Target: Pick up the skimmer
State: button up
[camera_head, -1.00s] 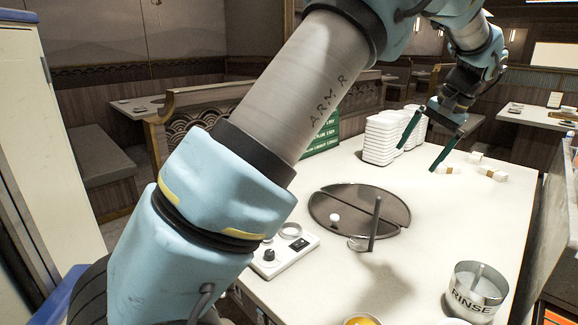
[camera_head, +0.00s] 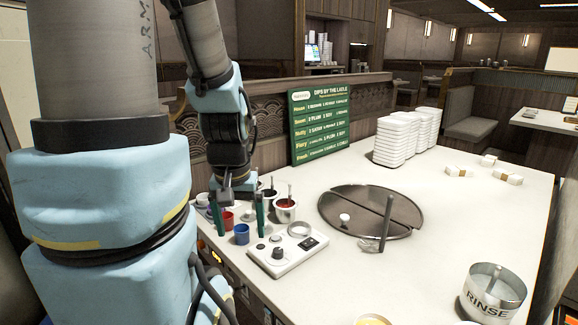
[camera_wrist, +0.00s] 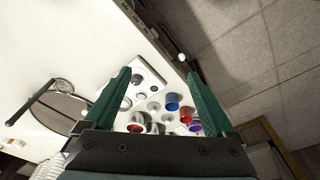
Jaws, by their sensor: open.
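The skimmer (camera_head: 385,226) is on the pale counter at the front edge of the round dark hotpot lid. Its dark handle stands up and its wire basket lies low at the handle's foot. In the wrist view the skimmer (camera_wrist: 32,102) shows at the left, well outside my fingers. My gripper (camera_head: 240,234) is open and empty, with green fingers pointing down over the small sauce cups at the counter's left end. In the wrist view my gripper (camera_wrist: 158,76) has its fingers wide apart, with cups showing between them.
A control box (camera_head: 285,255) with a knob sits between my gripper and the skimmer. Several cups, including a blue cup (camera_head: 241,234), cluster below my gripper. A green menu board (camera_head: 320,125), stacked white trays (camera_head: 390,143) and a RINSE pot (camera_head: 492,290) stand around.

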jog(key=shift+s, duration=0.1)
jog(key=shift+c, duration=0.8)
jog(key=shift+w+d+f, duration=0.1)
jog(key=shift+w+f, duration=0.15)
jog(key=shift+f, duration=0.05)
jog(key=shift+c, duration=0.7)
jog(key=w+d+f+t+b, duration=0.1)
jog(key=w+d+b, duration=0.1)
jog(key=w+d+f+m+t+b, duration=0.1)
jog(key=w+d+f+b, duration=0.1)
jog(key=w+d+f+t+h+b, duration=0.1)
jog(key=w+d+f+b, duration=0.1)
jog(key=w+d, duration=0.1)
jog(key=shift+f+m+t, duration=0.1)
jog(key=shift+m+t, duration=0.2)
jog(key=shift+m, duration=0.1)
jog(key=shift+c, duration=0.9)
jog(key=m+t+h+b, duration=0.5)
jog(key=t+h+b, duration=0.45)
jog(key=b, duration=0.45)
send_near(388, 200)
jog(key=x, duration=0.3)
jog(key=shift+g+h, duration=0.45)
jog(key=p+x, duration=0.1)
jog(key=x, duration=0.4)
jog(key=shift+a, duration=0.15)
jog(key=p+x, duration=0.2)
jog(key=x, duration=0.4)
